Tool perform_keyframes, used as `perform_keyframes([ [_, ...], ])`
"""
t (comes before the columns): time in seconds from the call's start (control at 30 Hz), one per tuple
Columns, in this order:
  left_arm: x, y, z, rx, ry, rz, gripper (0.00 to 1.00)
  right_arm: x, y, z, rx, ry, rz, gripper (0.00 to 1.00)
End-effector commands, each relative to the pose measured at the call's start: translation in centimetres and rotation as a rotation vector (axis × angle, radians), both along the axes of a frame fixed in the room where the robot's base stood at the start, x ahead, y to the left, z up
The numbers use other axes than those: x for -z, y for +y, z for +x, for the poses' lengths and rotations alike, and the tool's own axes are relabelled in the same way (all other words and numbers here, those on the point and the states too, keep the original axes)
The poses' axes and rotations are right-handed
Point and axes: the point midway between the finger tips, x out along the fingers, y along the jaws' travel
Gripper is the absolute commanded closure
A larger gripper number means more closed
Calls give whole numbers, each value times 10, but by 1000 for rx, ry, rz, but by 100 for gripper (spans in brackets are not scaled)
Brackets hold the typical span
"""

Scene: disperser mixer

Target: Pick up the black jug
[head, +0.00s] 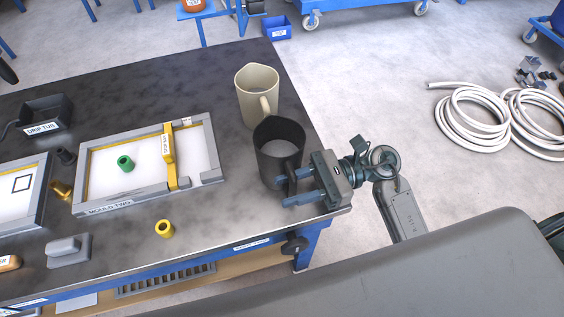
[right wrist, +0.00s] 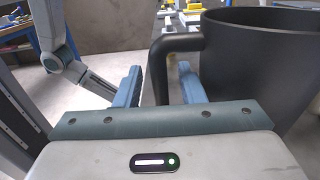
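The black jug (head: 278,143) stands upright at the right end of the dark table, its handle toward my right arm. It fills the right side of the right wrist view (right wrist: 265,60). My right gripper (head: 291,187) is at the handle with its blue fingers apart. In the right wrist view the handle (right wrist: 158,70) lies between the two fingers, with one finger in the gap between handle and jug body. A small space shows beside the left finger; whether the other finger touches is unclear. My left gripper is not in view.
A beige jug (head: 256,95) stands just behind the black jug. The MOULD TWO frame (head: 122,203) with a yellow bar (head: 169,155) lies left of it. The table's right edge is close by.

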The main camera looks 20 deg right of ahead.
Motion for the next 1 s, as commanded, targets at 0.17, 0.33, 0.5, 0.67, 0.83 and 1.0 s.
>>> perform_keyframes([
  [0.17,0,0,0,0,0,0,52,0,0,0,0,0,0,99],
  [0.33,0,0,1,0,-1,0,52,0,0,0,0,0,0,100],
  [0.5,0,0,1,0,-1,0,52,0,0,0,0,0,0,100],
  [0.67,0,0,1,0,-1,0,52,0,0,0,0,0,0,100],
  [0.83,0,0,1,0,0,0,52,0,0,0,0,0,0,100],
  [1.0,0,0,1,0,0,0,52,0,0,0,0,0,0,100],
])
